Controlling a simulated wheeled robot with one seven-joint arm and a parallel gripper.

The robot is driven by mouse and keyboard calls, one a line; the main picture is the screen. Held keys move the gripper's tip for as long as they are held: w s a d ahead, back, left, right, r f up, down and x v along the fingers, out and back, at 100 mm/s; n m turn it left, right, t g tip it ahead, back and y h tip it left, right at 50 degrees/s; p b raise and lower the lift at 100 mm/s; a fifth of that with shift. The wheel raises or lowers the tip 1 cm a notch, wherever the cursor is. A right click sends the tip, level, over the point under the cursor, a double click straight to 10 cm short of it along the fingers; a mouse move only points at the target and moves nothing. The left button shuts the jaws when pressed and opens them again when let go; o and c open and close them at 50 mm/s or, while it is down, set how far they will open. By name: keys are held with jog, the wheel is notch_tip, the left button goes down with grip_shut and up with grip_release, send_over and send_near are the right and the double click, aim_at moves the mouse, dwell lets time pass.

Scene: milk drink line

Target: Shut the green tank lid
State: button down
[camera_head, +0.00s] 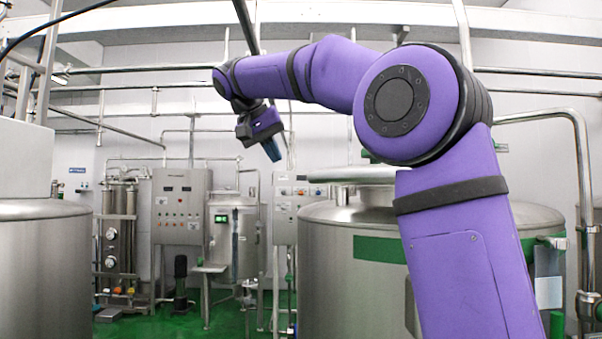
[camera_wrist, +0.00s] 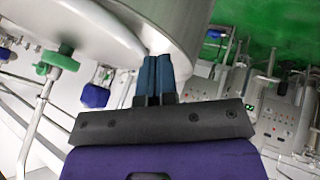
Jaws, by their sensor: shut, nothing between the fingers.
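The tank with the green band (camera_head: 378,249) stands right of centre in the head view, partly hidden behind my arm. Its pale round lid (camera_head: 345,175) shows at the top, above a steel neck; my arm hides its right part, so I cannot tell how far it is open. My gripper (camera_head: 272,150) hangs tilted downward, left of the lid and higher than it. In the wrist view, my gripper's blue fingers (camera_wrist: 154,68) are together and empty. A large curved steel surface (camera_wrist: 65,22) and a steel wall (camera_wrist: 178,22) show beyond them.
A green knob on a steel rod (camera_wrist: 60,60) shows left in the wrist view. Another steel tank (camera_head: 45,265) stands at left. Control cabinets (camera_head: 180,205) and pipes line the back. Green floor (camera_head: 150,328) shows between the tanks.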

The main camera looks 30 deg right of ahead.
jog(key=s+d+f, duration=0.1)
jog(key=d+f, duration=0.3)
jog(key=d, duration=0.2)
jog(key=shift+s+d, duration=0.25)
jog(key=shift+f, duration=0.1)
